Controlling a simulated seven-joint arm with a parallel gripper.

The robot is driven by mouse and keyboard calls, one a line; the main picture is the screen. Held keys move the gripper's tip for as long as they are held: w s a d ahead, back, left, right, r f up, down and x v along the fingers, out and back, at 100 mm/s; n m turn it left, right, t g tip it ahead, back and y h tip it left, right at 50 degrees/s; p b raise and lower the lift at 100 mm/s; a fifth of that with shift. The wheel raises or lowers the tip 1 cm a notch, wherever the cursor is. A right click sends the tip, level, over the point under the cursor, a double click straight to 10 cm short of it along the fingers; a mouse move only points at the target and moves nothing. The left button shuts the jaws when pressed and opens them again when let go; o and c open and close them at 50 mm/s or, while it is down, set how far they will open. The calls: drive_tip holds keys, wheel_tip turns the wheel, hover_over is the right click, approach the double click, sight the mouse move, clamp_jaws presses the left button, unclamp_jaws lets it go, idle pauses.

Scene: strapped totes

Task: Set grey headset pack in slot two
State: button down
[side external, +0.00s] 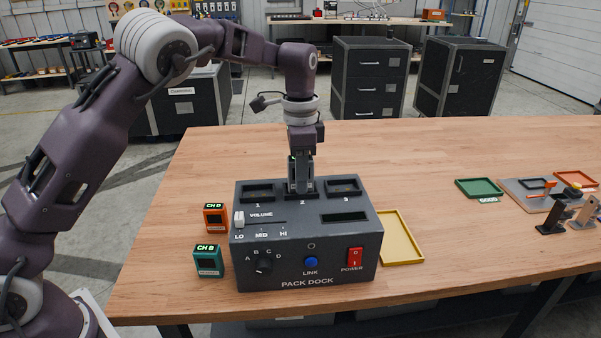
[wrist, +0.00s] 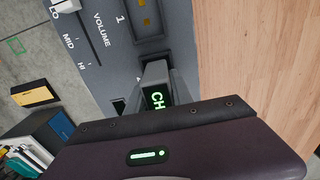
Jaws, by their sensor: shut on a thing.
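The dark grey pack dock (side external: 300,240) stands on the table with slots labelled 1, 2 and 3 along its top. My gripper (side external: 302,180) points straight down at slot two, the middle one, and is shut on the grey headset pack (wrist: 157,98). Slot one (side external: 258,191) and slot three (side external: 345,187) look empty.
An orange pack (side external: 215,217) and a teal pack (side external: 208,262) stand left of the dock. A yellow tray (side external: 400,238) lies close on its right. A green tray (side external: 479,188) and a grey board with small parts are farther right. The table between is clear.

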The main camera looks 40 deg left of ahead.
drive_tip(key=shift+f, duration=0.4)
drive_tip(key=c, duration=1)
unclamp_jaws()
drive_tip(key=shift+c, duration=0.2)
drive_tip(key=shift+s, duration=0.1)
drive_tip(key=shift+d, duration=0.15)
drive_tip(key=shift+c, duration=0.7)
drive_tip(key=shift+r, duration=0.25)
drive_tip(key=shift+o, duration=0.5)
wheel_tip(320, 180, up, 8)
drive_tip(key=shift+r, duration=0.4)
